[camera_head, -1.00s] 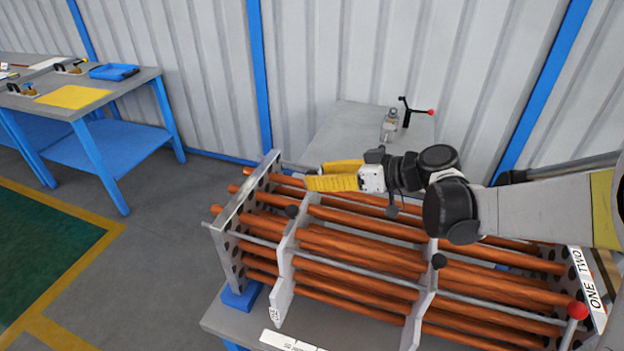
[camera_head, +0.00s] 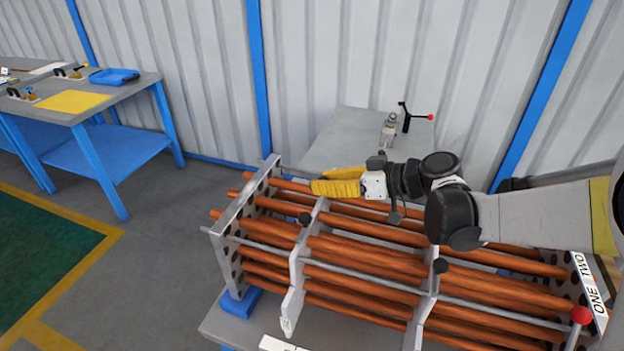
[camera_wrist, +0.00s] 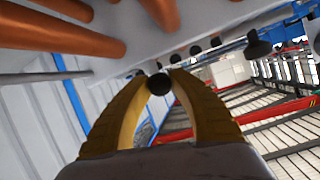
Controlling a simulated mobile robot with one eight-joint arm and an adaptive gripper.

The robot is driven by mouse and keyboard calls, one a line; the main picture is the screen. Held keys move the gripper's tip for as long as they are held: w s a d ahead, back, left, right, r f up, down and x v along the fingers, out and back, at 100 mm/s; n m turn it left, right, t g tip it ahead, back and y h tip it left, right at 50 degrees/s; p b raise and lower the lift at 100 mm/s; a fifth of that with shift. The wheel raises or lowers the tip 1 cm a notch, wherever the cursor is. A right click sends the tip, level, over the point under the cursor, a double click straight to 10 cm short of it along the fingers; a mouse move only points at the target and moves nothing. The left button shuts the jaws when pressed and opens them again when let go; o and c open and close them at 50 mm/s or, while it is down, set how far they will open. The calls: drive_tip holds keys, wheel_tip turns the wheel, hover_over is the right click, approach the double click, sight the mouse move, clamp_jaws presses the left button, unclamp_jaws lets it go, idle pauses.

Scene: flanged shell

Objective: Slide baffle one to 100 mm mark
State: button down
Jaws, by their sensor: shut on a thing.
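Two pale baffle plates stand across the orange tubes of a frame. The left baffle (camera_head: 295,285) is near the left end plate (camera_head: 232,225); the other baffle (camera_head: 424,308) is further right. My gripper (camera_head: 318,187), with yellow fingers, is at the far upper side of the left baffle. In the wrist view its fingertips close around a black knob (camera_wrist: 159,83) beside a pale plate edge. The left baffle's label is too small to read. A white strip (camera_head: 279,345) on the bench is partly cut off.
The right end plate carries ONE and TWO labels (camera_head: 590,285) and a red-ball lever (camera_head: 580,315). A blue workbench (camera_head: 85,150) stands at left.

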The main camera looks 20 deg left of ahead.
drive_tip(key=d, duration=0.7)
drive_tip(key=shift+s+d, duration=0.25)
drive_tip(key=shift+s, duration=0.05)
drive_tip(key=c, duration=1.1)
unclamp_jaws()
drive_tip(key=shift+c, duration=0.2)
drive_tip(key=v, duration=1.2)
